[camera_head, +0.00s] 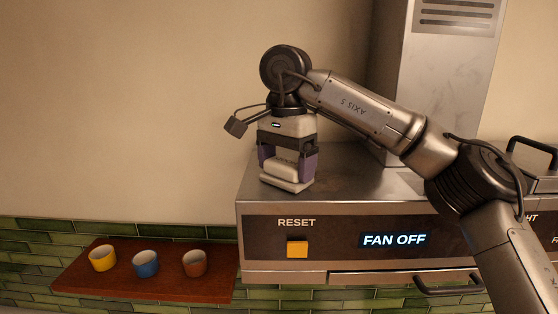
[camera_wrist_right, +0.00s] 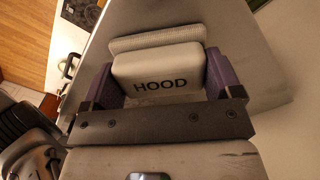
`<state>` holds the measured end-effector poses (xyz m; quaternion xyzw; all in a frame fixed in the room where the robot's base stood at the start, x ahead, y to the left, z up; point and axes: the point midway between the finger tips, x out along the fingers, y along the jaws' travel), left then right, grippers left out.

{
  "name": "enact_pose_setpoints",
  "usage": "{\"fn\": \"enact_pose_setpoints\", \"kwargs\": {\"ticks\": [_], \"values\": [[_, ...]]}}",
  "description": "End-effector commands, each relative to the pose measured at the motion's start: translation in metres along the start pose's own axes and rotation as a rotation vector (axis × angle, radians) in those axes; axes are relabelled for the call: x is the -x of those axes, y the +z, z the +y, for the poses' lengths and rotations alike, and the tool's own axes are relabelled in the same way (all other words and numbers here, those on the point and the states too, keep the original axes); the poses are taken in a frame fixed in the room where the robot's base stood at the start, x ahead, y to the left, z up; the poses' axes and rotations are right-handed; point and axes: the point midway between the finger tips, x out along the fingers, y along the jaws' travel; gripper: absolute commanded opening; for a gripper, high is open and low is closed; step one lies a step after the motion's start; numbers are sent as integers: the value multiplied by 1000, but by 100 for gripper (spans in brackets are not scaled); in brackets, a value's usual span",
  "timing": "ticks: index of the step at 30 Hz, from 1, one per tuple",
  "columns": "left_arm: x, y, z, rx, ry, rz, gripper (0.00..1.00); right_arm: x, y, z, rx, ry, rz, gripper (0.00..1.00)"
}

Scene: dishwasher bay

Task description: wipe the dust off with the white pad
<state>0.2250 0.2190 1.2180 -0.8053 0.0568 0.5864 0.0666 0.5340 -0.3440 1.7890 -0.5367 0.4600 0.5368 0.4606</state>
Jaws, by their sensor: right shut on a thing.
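My right gripper (camera_head: 287,168) points down at the left end of the metal hood's top (camera_head: 345,172). Its purple fingers are shut on the white pad (camera_head: 287,184), gripping its pale block-shaped handle. In the right wrist view the handle (camera_wrist_right: 158,66), lettered "HOOD", sits between the fingers, and the pad's textured edge (camera_wrist_right: 158,38) shows beyond it. The pad lies flat at the hood top, touching it or very close; I cannot tell which. I cannot make out distinct dust on the grey top. My left gripper is not in view.
The hood front has an orange button (camera_head: 297,248) under "RESET" and a "FAN OFF" display (camera_head: 394,240). A metal duct (camera_head: 440,80) rises behind my right arm. A red-brown shelf (camera_head: 120,285) at lower left holds yellow, blue and orange-brown cups.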

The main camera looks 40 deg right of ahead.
Motion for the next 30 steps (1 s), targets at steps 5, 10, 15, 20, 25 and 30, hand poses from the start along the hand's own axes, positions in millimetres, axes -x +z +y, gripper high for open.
{"fn": "enact_pose_setpoints", "kwargs": {"ticks": [5, 10, 15, 20, 25, 30], "values": [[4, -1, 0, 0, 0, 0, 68, 2, -8, 10, 0, -1, 1, 66], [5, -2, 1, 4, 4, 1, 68, 1, -12, 15, 0, 0, 0, 66], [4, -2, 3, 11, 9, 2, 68, 1, -14, 17, 1, 0, 0, 66], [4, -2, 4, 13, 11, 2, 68, 1, -19, 24, 0, -2, 0, 66], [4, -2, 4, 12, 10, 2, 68, 0, -28, 34, 0, -1, 0, 66], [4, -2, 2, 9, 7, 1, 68, -1, -33, 41, 1, -1, 0, 66]]}}
